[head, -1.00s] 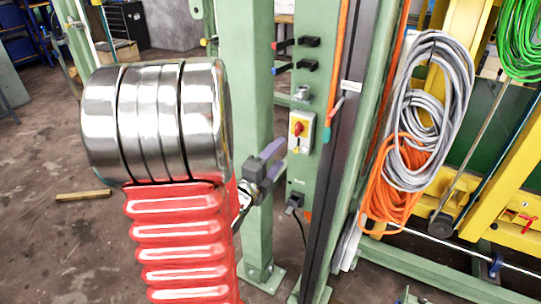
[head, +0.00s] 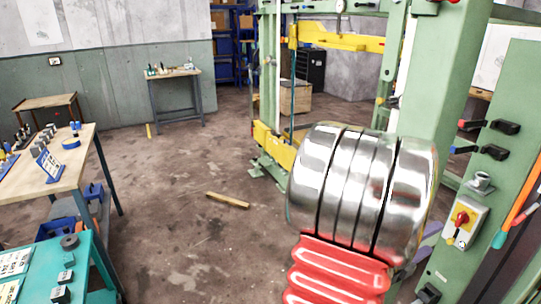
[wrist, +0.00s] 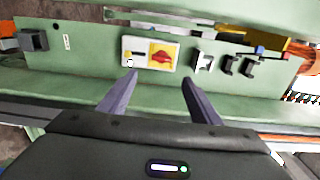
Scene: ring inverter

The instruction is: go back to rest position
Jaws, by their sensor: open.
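My gripper (wrist: 160,84) is open and empty in the wrist view, its two purple fingers apart. They point at a green panel (wrist: 85,78) with a red rotary switch on a yellow plate (wrist: 162,56). The fingertips are near the switch's lower edge in the picture; I cannot tell the exact gap. In the head view, the rotary switch (head: 462,218) is at the right on the green frame. There my gripper (head: 430,240) is mostly hidden behind my own arm, with only some purple showing.
Black levers (head: 495,152) stick out of the frame above the switch. A wooden workbench (head: 75,150) and a teal table (head: 90,262) stand at the left. A wooden bar (head: 228,200) lies on the floor. The floor in the middle is largely clear.

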